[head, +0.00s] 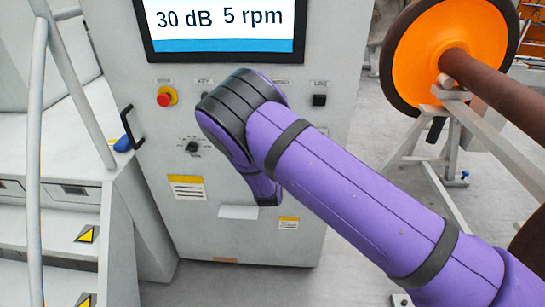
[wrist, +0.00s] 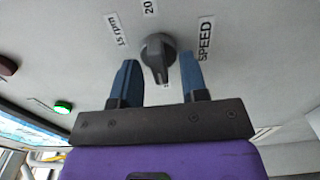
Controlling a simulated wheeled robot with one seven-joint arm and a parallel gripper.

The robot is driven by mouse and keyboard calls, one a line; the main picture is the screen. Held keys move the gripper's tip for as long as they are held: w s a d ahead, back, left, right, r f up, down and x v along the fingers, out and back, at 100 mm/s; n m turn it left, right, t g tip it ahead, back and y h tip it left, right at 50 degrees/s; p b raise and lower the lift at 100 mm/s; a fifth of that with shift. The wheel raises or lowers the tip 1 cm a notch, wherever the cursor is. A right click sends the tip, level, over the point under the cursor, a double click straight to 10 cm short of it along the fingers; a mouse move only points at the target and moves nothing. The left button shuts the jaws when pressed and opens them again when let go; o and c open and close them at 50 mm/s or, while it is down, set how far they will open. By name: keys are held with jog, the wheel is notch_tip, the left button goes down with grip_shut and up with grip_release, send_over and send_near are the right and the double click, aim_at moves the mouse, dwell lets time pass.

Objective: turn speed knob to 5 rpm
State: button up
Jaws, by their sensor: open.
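The dark speed knob (wrist: 158,50) shows in the wrist view on the grey panel, beside the "SPEED" label, with "20" and "15 rpm" marks around it. Its pointer ridge faces down toward my gripper. My gripper (wrist: 158,62) is open, with one blue finger on each side of the knob; I cannot tell whether they touch it. In the head view my purple arm hides the knob and gripper. The screen (head: 220,20) reads "30 dB" and "5 rpm".
The cabinet (head: 235,235) also carries a red stop button (head: 165,98), a black switch (head: 319,100) and another dial (head: 192,147) left of my arm. Steps (head: 45,232) stand at left. An orange wheel (head: 420,60) on a stand is at right.

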jog(key=s, duration=1)
jog(key=shift+s+a, duration=0.15)
jog(key=shift+s, duration=0.2)
jog(key=w+d+r+m+g, duration=0.2)
jog(key=d+r+m+g, duration=0.15)
jog(key=r, duration=0.35)
jog(key=w+d+r+m+g, duration=0.2)
jog(key=d+r+m, duration=0.2)
jog(key=r, duration=0.3)
jog(key=s+d+r+m+g+y, duration=0.1)
jog(key=s+d+r+m, duration=0.1)
jog(key=s+d+r, duration=0.3)
jog(key=s+d+r+m+g+y, duration=0.1)
jog(key=d+r+m+g+y, duration=0.15)
jog(key=r, duration=0.55)
jog(key=s+d+r+m+g+h, duration=0.1)
jog(key=s+d+r, duration=0.3)
jog(key=s, duration=0.6)
jog(key=s+d+r+m+g+h, duration=0.1)
jog(key=s+d+r+m, duration=0.2)
jog(key=s+d, duration=0.5)
jog(key=s+d+r+m+g+h, duration=0.1)
jog(key=s+d+r, duration=0.3)
jog(key=s, duration=0.9)
jog(key=shift+s+d+r+m+g, duration=0.35)
jog(key=shift+d+m+g, duration=0.05)
jog(key=shift+d, duration=0.65)
